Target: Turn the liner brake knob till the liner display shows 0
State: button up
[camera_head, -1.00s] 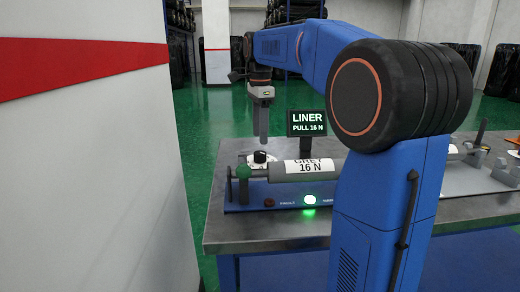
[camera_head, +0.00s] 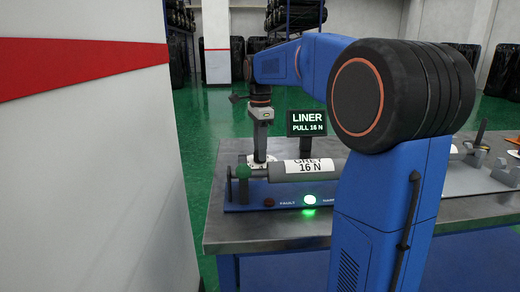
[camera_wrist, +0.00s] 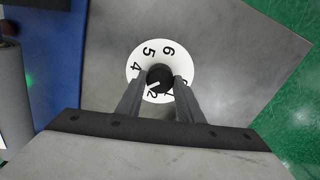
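The liner display (camera_head: 307,123) reads "LINER PULL 16 N" in the head view. The liner brake knob (camera_wrist: 158,76) is black with a white pointer mark and sits on a white numbered dial (camera_wrist: 163,49). The pointer points to the lower left, near the 2 and below the 4; some numerals are hidden by my fingers. My gripper (camera_head: 260,158) points straight down over the dial. In the wrist view its two fingers stand either side of the knob, seemingly with small gaps. The knob is hidden behind the gripper in the head view.
A grey roll (camera_head: 308,169) labelled "GREY 16 N" lies in front of the dial, beside a green knob (camera_head: 243,171). A green lamp (camera_head: 310,199) glows and a red button (camera_head: 268,202) is dark on the blue base. A white wall (camera_head: 90,170) stands at left.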

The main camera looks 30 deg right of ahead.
jog(key=shift+n, duration=0.3)
jog(key=n, duration=0.6)
jog(key=shift+n, duration=0.3)
jog(key=n, duration=0.3)
jog(key=shift+n, duration=0.3)
jog(key=n, duration=0.3)
jog(key=shift+n, duration=0.4)
jog(key=n, duration=1.2)
